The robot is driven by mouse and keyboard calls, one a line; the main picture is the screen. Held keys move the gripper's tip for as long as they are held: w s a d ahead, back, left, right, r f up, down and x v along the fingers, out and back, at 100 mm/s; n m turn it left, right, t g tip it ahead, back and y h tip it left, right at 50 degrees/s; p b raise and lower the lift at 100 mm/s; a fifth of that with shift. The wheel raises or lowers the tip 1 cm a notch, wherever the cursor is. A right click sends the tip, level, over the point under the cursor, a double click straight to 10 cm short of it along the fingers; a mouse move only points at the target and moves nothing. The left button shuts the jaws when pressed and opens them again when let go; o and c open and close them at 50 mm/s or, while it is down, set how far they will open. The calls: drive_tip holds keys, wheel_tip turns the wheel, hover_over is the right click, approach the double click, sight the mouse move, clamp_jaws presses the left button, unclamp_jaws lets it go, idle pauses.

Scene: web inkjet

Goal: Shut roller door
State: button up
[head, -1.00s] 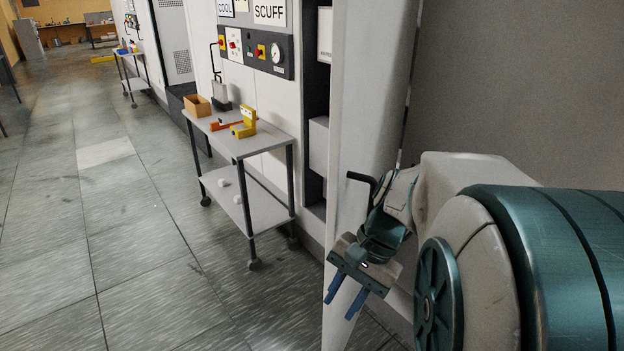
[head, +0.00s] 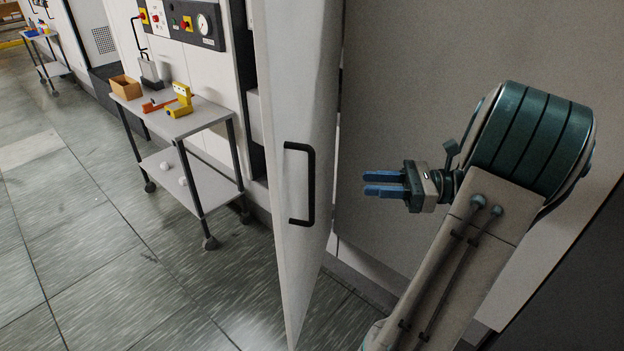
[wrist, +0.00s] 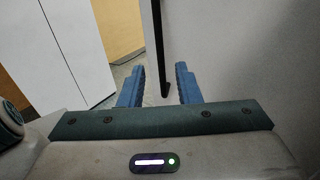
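A tall pale door panel (head: 275,120), apparently the roller door, stands swung out from the machine in the head view. Its black bar handle (head: 310,185) is upright on the face towards me. My gripper (head: 368,183) is right of the handle, apart from it, with its blue fingers pointing left. The fingers are open with nothing between them. In the wrist view my gripper (wrist: 160,75) shows a clear gap. A dark upright bar (wrist: 160,50) lies beyond the fingertips there; I cannot tell whether it is the handle or the door's edge.
A grey trolley (head: 205,117) with a yellow tool and an orange box (head: 125,87) stands left of the door. A control panel (head: 180,25) is on the machine behind it. A plain grey wall (head: 400,90) is behind my gripper.

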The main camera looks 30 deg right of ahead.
drive_tip(key=p+x, duration=0.1)
drive_tip(key=x, duration=1.2)
drive_tip(key=shift+a, duration=0.1)
clamp_jaws()
